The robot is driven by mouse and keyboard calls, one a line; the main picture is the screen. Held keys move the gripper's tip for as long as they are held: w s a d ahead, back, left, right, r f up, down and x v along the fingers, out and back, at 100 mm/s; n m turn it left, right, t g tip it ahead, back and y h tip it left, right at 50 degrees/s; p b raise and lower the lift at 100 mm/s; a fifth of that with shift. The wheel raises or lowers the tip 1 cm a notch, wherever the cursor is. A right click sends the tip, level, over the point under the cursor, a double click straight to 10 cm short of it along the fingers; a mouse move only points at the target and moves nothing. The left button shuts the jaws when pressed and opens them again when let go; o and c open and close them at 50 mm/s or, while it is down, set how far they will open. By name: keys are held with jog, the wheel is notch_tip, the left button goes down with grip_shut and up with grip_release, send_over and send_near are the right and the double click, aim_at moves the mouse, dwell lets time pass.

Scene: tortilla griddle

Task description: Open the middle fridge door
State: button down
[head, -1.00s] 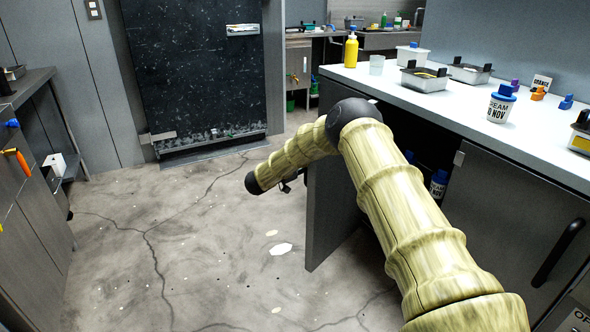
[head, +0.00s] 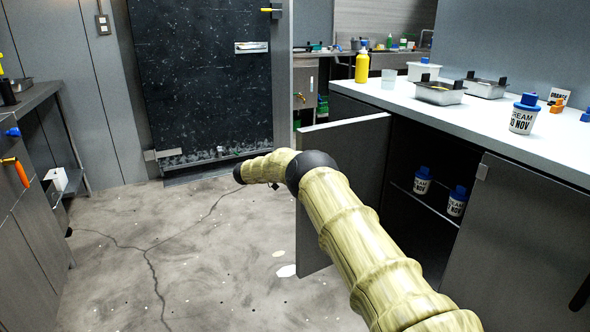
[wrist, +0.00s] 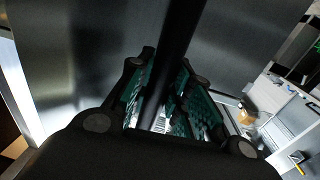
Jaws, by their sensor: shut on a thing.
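The middle fridge door (head: 350,150) stands swung out from the counter in the head view. The dark compartment (head: 425,155) behind it shows, with a shelf inside. In the wrist view the grey door panel (wrist: 85,60) fills much of the picture. Its black bar handle (wrist: 181,40) runs down between the fingers of my gripper (wrist: 165,88). The green-padded fingers are shut on the handle. In the head view my arm reaches in front of the door, and my gripper and the handle are hidden there.
Two blue-lidded tubs, one nearer (head: 456,203) and one farther (head: 422,182), stand inside the fridge. A closed door (head: 520,240) is at the right. The white counter (head: 470,125) holds containers and a yellow bottle (head: 362,67). The floor (head: 200,270) left of the door is clear.

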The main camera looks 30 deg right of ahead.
jog(key=shift+w+d+g, duration=0.3)
jog(key=shift+d, duration=0.2)
jog(key=shift+r, duration=0.1)
jog(key=c, duration=1.7)
grip_release()
jog(key=o, duration=0.4)
jog(key=shift+d, duration=0.1)
jog(key=v, duration=1.3)
jog(key=shift+w, duration=0.15)
